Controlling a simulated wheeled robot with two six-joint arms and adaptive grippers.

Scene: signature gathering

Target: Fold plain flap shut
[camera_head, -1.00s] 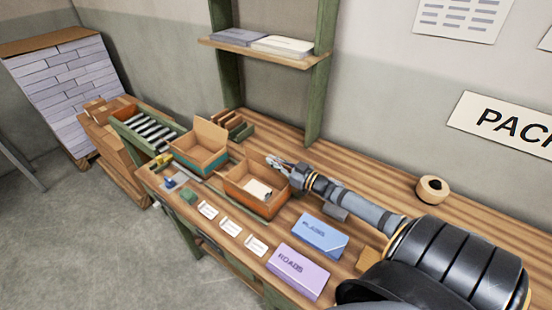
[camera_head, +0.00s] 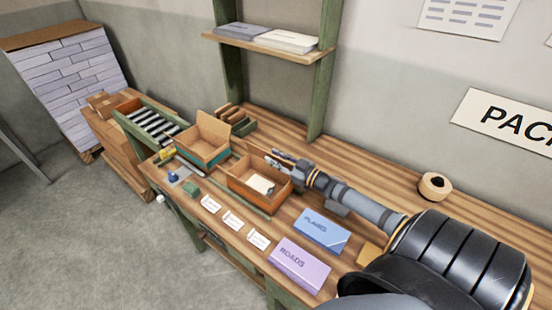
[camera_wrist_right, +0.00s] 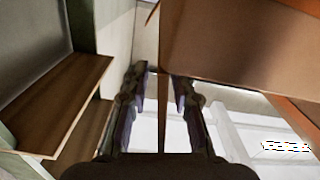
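An open cardboard box with an orange band (camera_head: 247,193) stands on the bench with white paper (camera_head: 262,184) inside. My right gripper (camera_head: 272,157) is at its back right edge. In the right wrist view the gripper (camera_wrist_right: 163,80) has its fingers apart. A thin brown cardboard edge, seems to be a flap (camera_wrist_right: 162,118), stands between them. I cannot tell whether either finger touches it. A broad brown panel (camera_wrist_right: 235,45) of cardboard fills the upper right there. A second open box with a teal band (camera_head: 207,158) stands to the left, one flap raised. My left gripper is not in view.
A blue PLANS box (camera_head: 321,231) and a purple ROADS box (camera_head: 299,265) lie at the bench front, with white cards (camera_head: 233,220) to their left. A tape roll (camera_head: 434,186) is at the right. A shelf (camera_head: 268,46) hangs behind.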

